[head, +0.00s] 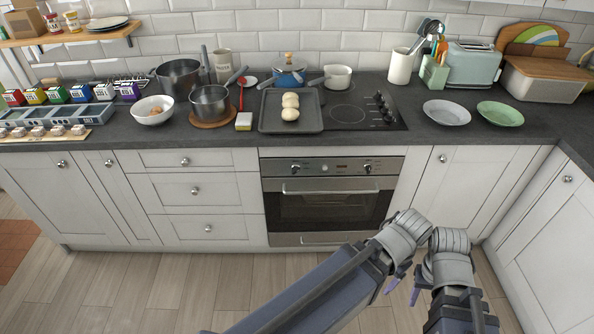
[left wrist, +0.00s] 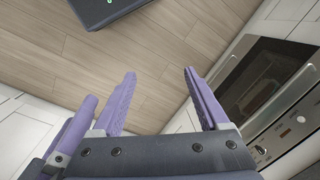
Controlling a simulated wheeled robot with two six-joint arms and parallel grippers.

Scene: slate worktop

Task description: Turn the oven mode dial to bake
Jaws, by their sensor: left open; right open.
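The steel oven (head: 330,205) is built in under the hob, with its door shut. Its front panel has one round dial (head: 295,168) at the left and another (head: 368,168) at the right, with a small display between. The markings are too small to read, so I cannot tell the setting. The oven front also shows in the left wrist view (left wrist: 262,85), with a dial (left wrist: 300,118) at the right edge. My left gripper (left wrist: 158,72) is open and empty, its purple fingers apart from the oven. My right gripper (head: 414,295) is open, low in front of the right-hand cupboard, touching nothing visible.
A baking tray (head: 266,118) with buns lies on the black hob (head: 350,125) above the oven. Pots, a bowl (head: 153,110) and plates stand along the worktop. A drawer stack (head: 200,205) is left of the oven. The wooden floor (head: 120,295) in front is clear.

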